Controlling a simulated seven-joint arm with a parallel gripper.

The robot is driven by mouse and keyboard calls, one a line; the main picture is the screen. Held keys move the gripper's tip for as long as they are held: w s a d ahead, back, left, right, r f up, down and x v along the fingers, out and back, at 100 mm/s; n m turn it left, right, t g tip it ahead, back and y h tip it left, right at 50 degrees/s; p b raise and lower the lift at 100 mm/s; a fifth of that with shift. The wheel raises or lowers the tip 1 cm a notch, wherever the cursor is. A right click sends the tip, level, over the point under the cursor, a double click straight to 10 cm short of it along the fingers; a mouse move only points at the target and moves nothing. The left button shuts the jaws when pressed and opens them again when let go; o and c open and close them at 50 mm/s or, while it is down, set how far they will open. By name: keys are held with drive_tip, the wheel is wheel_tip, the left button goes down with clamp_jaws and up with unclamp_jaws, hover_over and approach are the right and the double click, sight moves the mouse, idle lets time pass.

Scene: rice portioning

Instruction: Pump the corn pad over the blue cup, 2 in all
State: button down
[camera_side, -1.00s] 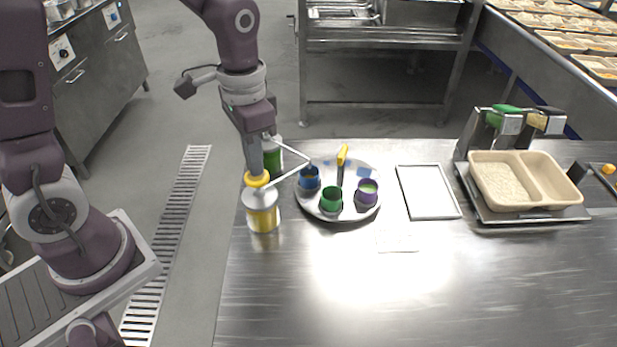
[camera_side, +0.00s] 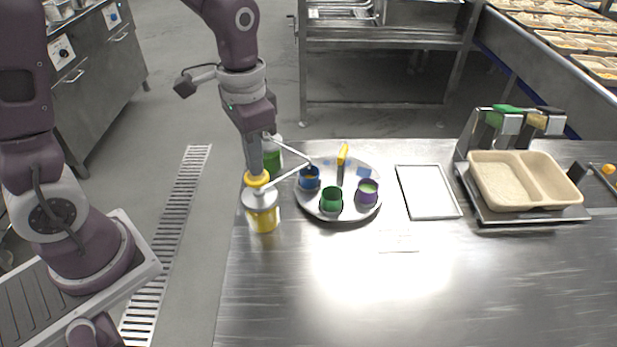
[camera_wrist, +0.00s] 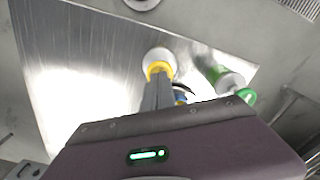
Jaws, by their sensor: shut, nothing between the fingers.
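The corn pump jar (camera_side: 263,218), with yellow contents, a pale lid and a yellow pump head (camera_side: 257,180), stands at the table's left edge. Its long spout reaches right, with its tip over the blue cup (camera_side: 309,178). The blue cup stands at the left of a round tray (camera_side: 330,213). My gripper (camera_side: 256,170) is shut and empty, its fingertips on top of the yellow head. In the wrist view the fingers (camera_wrist: 158,95) point at the yellow head (camera_wrist: 158,69), and the blue cup is mostly hidden.
A green pump bottle (camera_side: 272,158) stands just behind. A green cup (camera_side: 331,200), a purple cup (camera_side: 367,192) and a yellow-handled tool (camera_side: 342,155) are on the round tray. A white-framed panel (camera_side: 429,192) and a beige two-compartment tray (camera_side: 525,182) lie right.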

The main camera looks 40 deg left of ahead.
drive_tip(key=shift+f, duration=1.1)
drive_tip(key=shift+r, duration=1.5)
wheel_tip(320, 180, up, 6)
